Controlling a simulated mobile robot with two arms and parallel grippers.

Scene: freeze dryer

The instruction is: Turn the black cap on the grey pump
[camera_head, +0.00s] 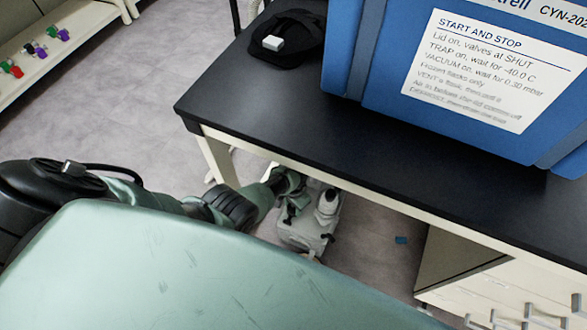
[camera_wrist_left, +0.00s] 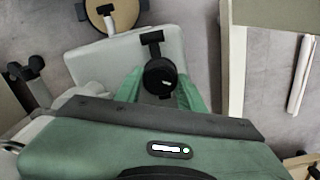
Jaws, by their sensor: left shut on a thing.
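The grey pump (camera_head: 308,238) stands on the floor under the bench, and its pale grey body (camera_wrist_left: 92,62) fills the upper middle of the left wrist view. The round black cap (camera_wrist_left: 158,76), with a small white mark on it, sits on the pump. My left gripper (camera_wrist_left: 159,90) has its two green fingers on either side of the cap and is shut on it. In the head view my left arm reaches under the bench to the pump, and the gripper (camera_head: 289,184) partly hides the pump's near-left top. The right gripper is not in view.
The black bench top (camera_head: 250,110) overhangs the pump. A drawer cabinet (camera_head: 500,290) stands to the right. A shelf (camera_head: 45,65) with small coloured items is at the far left.

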